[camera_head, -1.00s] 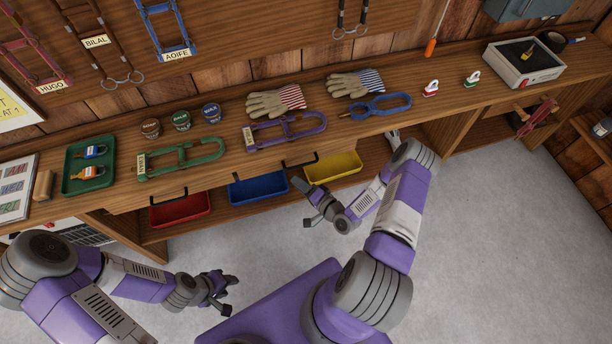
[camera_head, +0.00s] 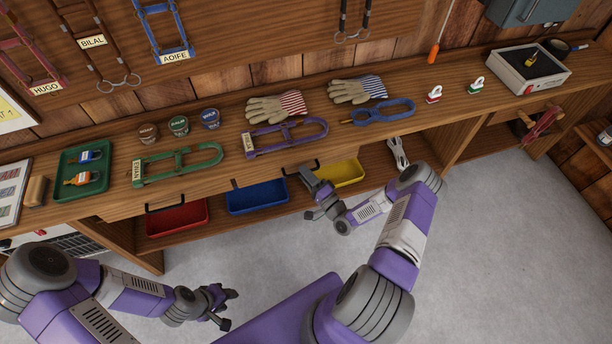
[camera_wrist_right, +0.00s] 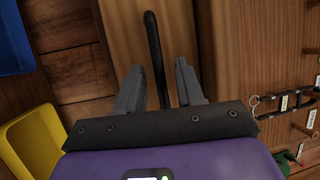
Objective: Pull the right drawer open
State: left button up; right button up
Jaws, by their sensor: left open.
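The right drawer (camera_head: 262,181) is a wooden front under the bench top and looks closed. Its black bar handle (camera_head: 302,166) is partly hidden by my right gripper (camera_head: 308,192) in the head view. In the right wrist view the handle (camera_wrist_right: 153,45) runs between the two fingers of the right gripper (camera_wrist_right: 158,83). The fingers are apart, with a gap on each side of the bar. My left gripper (camera_head: 230,308) is open and empty, low over the floor, away from the bench. The left drawer's handle (camera_head: 165,202) is clear of both grippers.
On the shelf below are a red bin (camera_head: 177,218), a blue bin (camera_head: 257,197) and a yellow bin (camera_head: 340,173). Above the right drawer, a purple halter (camera_head: 285,138) and gloves (camera_head: 277,107) lie on the bench top (camera_head: 236,152). The grey floor in front is open.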

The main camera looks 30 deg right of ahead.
grip_shut()
jog(key=shift+s, duration=0.1)
dwell(0.3)
